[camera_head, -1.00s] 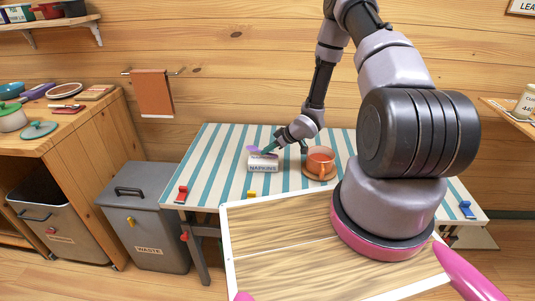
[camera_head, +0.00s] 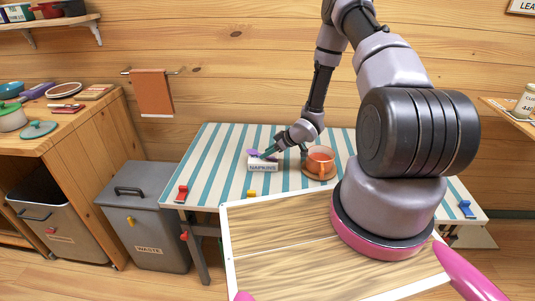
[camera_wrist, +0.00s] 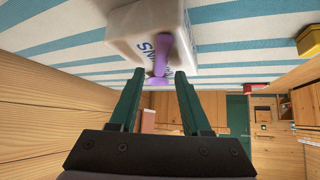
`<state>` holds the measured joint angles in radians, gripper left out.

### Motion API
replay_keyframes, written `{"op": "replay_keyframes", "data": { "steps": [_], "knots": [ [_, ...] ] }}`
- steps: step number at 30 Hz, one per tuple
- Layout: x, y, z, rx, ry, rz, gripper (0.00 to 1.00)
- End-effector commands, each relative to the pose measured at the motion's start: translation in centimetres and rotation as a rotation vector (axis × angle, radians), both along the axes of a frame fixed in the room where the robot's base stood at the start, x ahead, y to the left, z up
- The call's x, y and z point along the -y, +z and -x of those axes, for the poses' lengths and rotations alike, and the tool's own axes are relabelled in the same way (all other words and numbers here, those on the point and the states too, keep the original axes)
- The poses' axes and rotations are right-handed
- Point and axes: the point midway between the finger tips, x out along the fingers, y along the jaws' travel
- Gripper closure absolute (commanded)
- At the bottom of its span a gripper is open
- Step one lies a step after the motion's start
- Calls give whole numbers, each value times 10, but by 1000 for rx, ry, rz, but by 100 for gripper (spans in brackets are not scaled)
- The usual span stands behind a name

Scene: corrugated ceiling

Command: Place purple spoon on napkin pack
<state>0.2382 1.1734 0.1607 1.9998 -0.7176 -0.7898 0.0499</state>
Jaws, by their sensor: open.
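The white napkin pack (camera_head: 263,167) lies on the striped table, left of the orange cup. It also shows at the top of the wrist view (camera_wrist: 124,32). The purple spoon (camera_wrist: 161,58) lies across the pack, with one end reaching past its edge toward my gripper. In the head view a small purple part of the spoon (camera_head: 252,153) shows at the pack's left end. My gripper (camera_wrist: 158,80) is open, its two green fingers on either side of the spoon's near end with space between. In the head view my gripper (camera_head: 268,153) is just above the pack.
An orange cup (camera_head: 321,158) on a wooden coaster stands close to the right of the pack. Red (camera_head: 182,193), yellow (camera_head: 252,194) and blue (camera_head: 466,209) clips sit at the table's front edge. The table's left part is clear.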

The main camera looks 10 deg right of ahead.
Motion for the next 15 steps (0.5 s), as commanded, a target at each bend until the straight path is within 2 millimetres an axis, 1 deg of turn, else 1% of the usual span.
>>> {"op": "replay_keyframes", "data": {
  "steps": [5,9,15],
  "knots": [
    [19,22,14,-1,-6,1,52],
    [36,45,28,1,-6,0,52],
    [55,70,45,0,-4,0,52]
  ]
}}
